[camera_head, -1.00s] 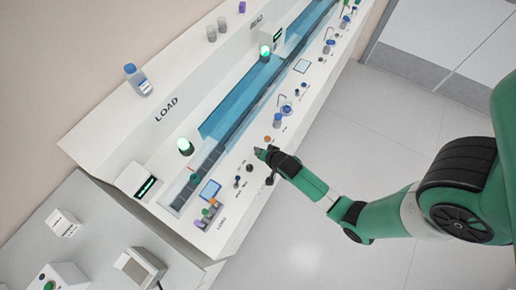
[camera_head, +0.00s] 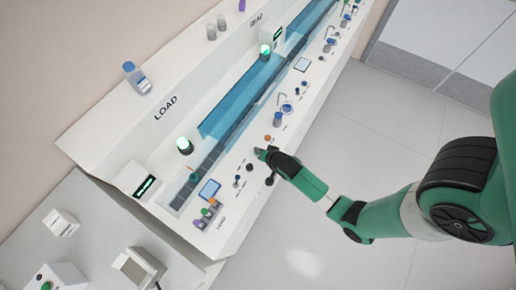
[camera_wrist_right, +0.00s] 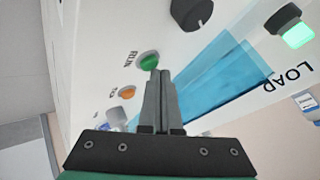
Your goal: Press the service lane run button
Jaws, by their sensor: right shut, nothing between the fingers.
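A green button (camera_wrist_right: 149,62) labelled RUN sits on the white console panel in the right wrist view. My right gripper (camera_wrist_right: 160,74) is shut and empty. Its fingertips are right at the lower right edge of the green button in that view and overlap it. I cannot tell whether they touch it. In the head view, my right gripper (camera_head: 258,152) is over the console's front panel just below an orange button (camera_head: 268,138), and the green button is hidden there. That orange button also shows in the right wrist view (camera_wrist_right: 127,93). My left gripper is not in view.
A black knob (camera_wrist_right: 190,12) is above the green button in the wrist view. A small screen (camera_head: 209,190) and several capped tubes stand at the panel's LOAD end. A blue-covered track (camera_head: 240,95) runs along the console, with a lit green lamp (camera_head: 185,145) beside it.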

